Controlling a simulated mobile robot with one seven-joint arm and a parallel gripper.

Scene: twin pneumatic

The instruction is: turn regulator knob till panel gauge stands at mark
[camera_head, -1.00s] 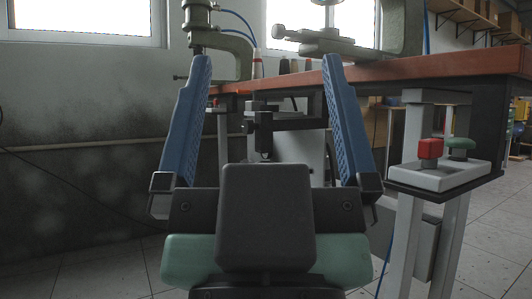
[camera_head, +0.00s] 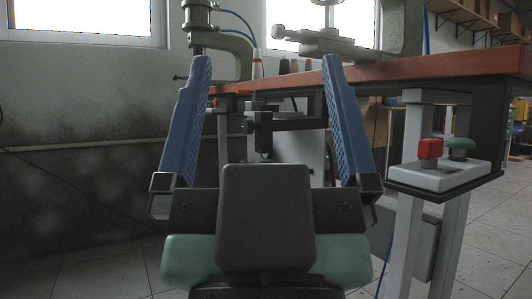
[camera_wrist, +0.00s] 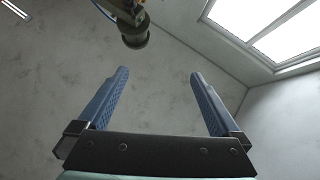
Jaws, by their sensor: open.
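My gripper (camera_head: 267,75) is open and empty, its two blue ribbed fingers spread wide in the head view. A small black fitting (camera_head: 263,134) shows between and beyond the fingers, below the bench top; it may be the regulator, but I cannot tell. In the wrist view, the open gripper (camera_wrist: 157,75) has only bare wall between its fingers. A dark round-ended part (camera_wrist: 135,36) hangs beyond them at the upper middle, apart from both; I cannot tell whether it is a knob. No gauge face or mark can be made out.
The orange bench top (camera_head: 440,66) runs across to the right, carrying a grey clamp-like machine (camera_head: 330,45) and several spools. A second machine frame (camera_head: 235,58) stands behind the left finger. A control box (camera_head: 440,176) with red and green buttons sits at right. Floor at left is clear.

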